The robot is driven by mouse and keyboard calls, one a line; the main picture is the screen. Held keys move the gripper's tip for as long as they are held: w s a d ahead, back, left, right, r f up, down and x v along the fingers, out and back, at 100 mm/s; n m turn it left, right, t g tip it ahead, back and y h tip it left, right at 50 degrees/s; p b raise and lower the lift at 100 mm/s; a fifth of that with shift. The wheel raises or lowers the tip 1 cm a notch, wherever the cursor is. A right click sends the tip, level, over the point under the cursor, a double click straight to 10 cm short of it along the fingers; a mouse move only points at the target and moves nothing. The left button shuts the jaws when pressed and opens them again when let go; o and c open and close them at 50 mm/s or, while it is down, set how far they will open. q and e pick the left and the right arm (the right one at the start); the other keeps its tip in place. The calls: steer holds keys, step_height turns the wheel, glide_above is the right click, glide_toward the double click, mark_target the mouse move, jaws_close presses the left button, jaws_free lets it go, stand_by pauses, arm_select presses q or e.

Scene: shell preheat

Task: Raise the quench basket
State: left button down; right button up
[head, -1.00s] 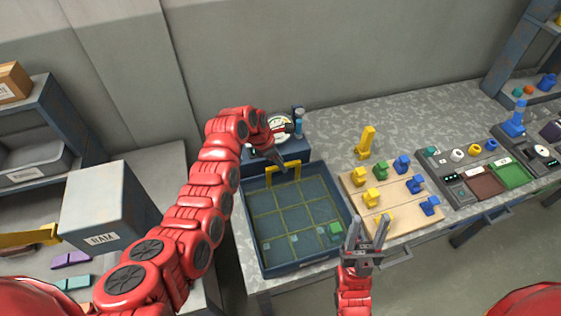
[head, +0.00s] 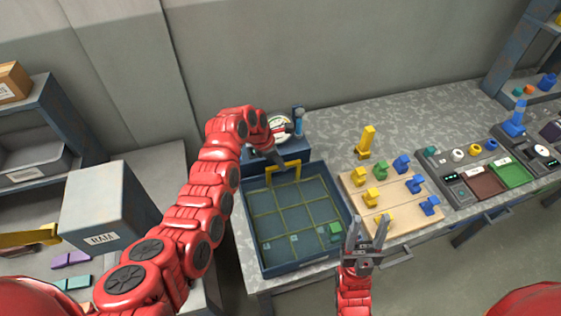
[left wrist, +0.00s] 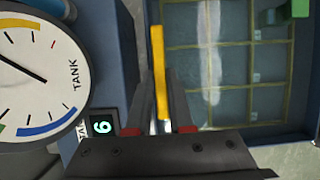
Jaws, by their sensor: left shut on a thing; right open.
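The quench basket (head: 292,212) is a yellow wire grid inside the blue-grey rectangular tank (head: 262,268) on the bench. Its yellow handle (head: 297,167) stands at the tank's far side and shows edge-on in the left wrist view (left wrist: 158,65). My left gripper (head: 277,161) is shut on the handle, one finger on each side. It partly hides the handle in the head view. I cannot tell how far the basket sits above the tank floor. A green block (head: 336,232) is in the near right corner. My right gripper (head: 368,235) is open and empty near the tank's front right.
Right of the tank is a wooden board (head: 393,205) with yellow and blue pieces. A grey RAM box (head: 100,205) stands at left.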

stand_by(0.6)
arm_select(q)
step_height(320, 180, up, 7)
steer(key=shift+f+p, duration=0.15)
steer(key=shift+p, duration=0.9)
steer(key=shift+w+f, duration=0.1)
steer(key=c, duration=0.8)
jaws_free()
